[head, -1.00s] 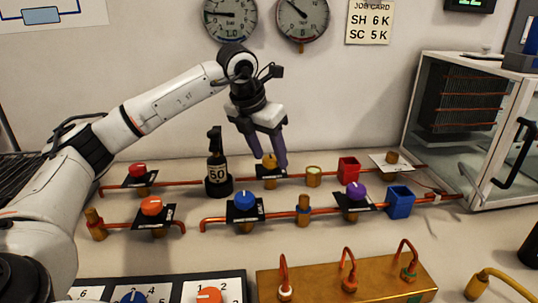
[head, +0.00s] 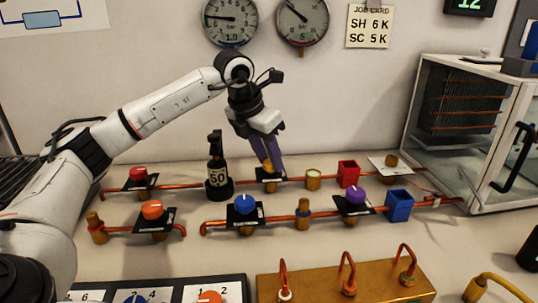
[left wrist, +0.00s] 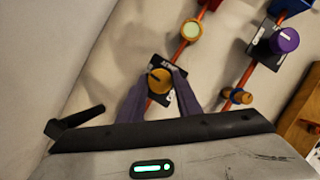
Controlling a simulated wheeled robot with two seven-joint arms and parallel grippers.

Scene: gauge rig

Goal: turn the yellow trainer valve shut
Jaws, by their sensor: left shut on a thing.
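The yellow trainer valve (head: 268,168) sits on a black plate on the back copper pipe, mostly hidden in the head view by my fingers. In the left wrist view the yellow knob (left wrist: 159,81) shows from above with a white line on its top. My left gripper (head: 271,163) reaches down from above with its purple fingers on either side of the knob, shut on it. In the left wrist view the fingers (left wrist: 160,92) flank the knob. My right gripper is not in view.
A red valve (head: 138,174), orange valve (head: 152,209), blue valve (head: 245,204) and purple valve (head: 355,193) are nearby. A red cup (head: 348,173) and blue cup (head: 399,206) stand right.

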